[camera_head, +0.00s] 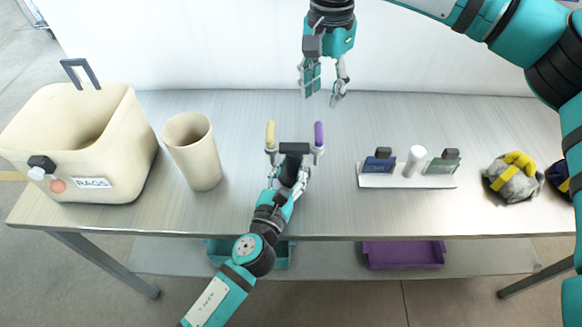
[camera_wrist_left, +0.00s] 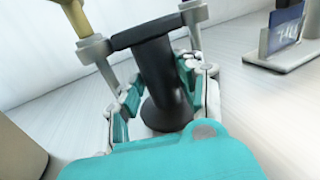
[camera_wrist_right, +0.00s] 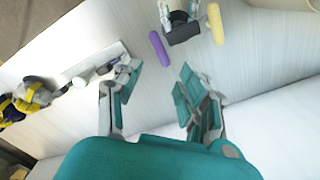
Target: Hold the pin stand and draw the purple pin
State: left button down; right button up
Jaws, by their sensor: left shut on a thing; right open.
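The pin stand (camera_head: 293,149) stands on the table in the middle of the head view, a black post with a holder at each end of its crossbar. The purple pin (camera_head: 319,134) is upright in its right holder and the yellow pin (camera_head: 270,134) in its left one. My left gripper (camera_head: 290,180) is shut on the stand's black post (camera_wrist_left: 160,80), seen between its fingers in the left wrist view. My right gripper (camera_head: 323,92) is open and empty, above and behind the purple pin. The right wrist view shows the purple pin (camera_wrist_right: 159,48) beyond its open fingers.
A cream bin (camera_head: 130,150) labelled RAGS and a cream cup (camera_head: 194,155) stand left of the stand. A white rack (camera_head: 400,180) with cards and a white cylinder sits right. Grey and yellow gloves (camera_head: 514,180) lie farther right. The table behind the stand is clear.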

aim_at(319, 131)
jog(key=n, duration=0.4)
jog(key=shift+f, duration=0.4)
jog(key=n, duration=0.4)
jog(key=shift+f, duration=4.8)
jog(key=shift+c, duration=0.2)
grip_shut()
jog(key=shift+r, duration=0.1)
jog(key=shift+r, duration=4.75)
jog(key=shift+r, duration=0.1)
